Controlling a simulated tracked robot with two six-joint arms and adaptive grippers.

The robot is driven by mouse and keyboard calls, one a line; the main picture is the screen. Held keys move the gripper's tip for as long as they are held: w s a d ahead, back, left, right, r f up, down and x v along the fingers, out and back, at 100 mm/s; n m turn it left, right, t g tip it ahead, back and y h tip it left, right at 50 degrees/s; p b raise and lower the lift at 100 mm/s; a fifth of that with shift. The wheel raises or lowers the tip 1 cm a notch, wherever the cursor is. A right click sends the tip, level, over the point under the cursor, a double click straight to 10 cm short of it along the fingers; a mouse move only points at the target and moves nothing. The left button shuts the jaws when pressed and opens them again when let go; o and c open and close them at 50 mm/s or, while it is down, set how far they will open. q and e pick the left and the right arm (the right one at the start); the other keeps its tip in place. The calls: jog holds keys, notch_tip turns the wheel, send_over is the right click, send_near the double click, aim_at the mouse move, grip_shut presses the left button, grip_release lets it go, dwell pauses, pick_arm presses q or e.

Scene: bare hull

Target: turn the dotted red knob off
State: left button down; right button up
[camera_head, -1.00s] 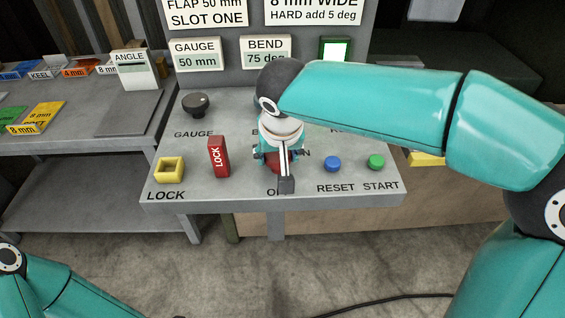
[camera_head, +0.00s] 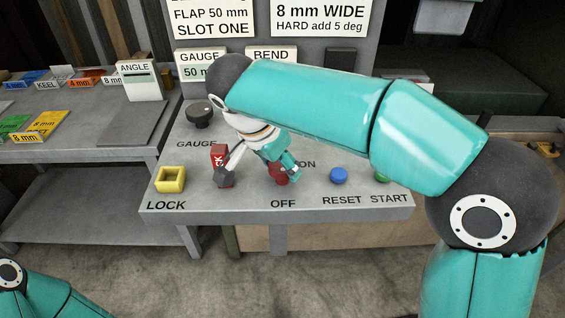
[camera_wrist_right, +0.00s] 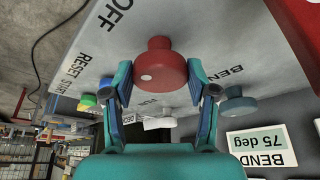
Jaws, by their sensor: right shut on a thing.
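The red knob (camera_wrist_right: 160,66) sits on the grey panel. In the right wrist view it lies between both fingers of my right gripper (camera_wrist_right: 161,70), and a white dot shows on its lower left. My right gripper is shut on it. In the head view my right gripper (camera_head: 258,170) hides part of the knob (camera_head: 281,177), which shows between the ON and OFF labels. My left gripper is out of view; only part of my left arm shows at the bottom left.
A yellow square socket (camera_head: 171,179) lies further left. A blue RESET button (camera_head: 338,175) and a green START button (camera_head: 382,177) are to the right. A black GAUGE knob (camera_head: 199,114) stands behind.

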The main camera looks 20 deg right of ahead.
jog(key=shift+d+m, duration=0.15)
jog(key=shift+m, duration=0.25)
jog(key=o, duration=1.1)
jog(key=shift+d, duration=0.1)
jog(key=shift+o, duration=0.2)
jog(key=v, duration=1.2)
jog(key=shift+w, duration=0.15)
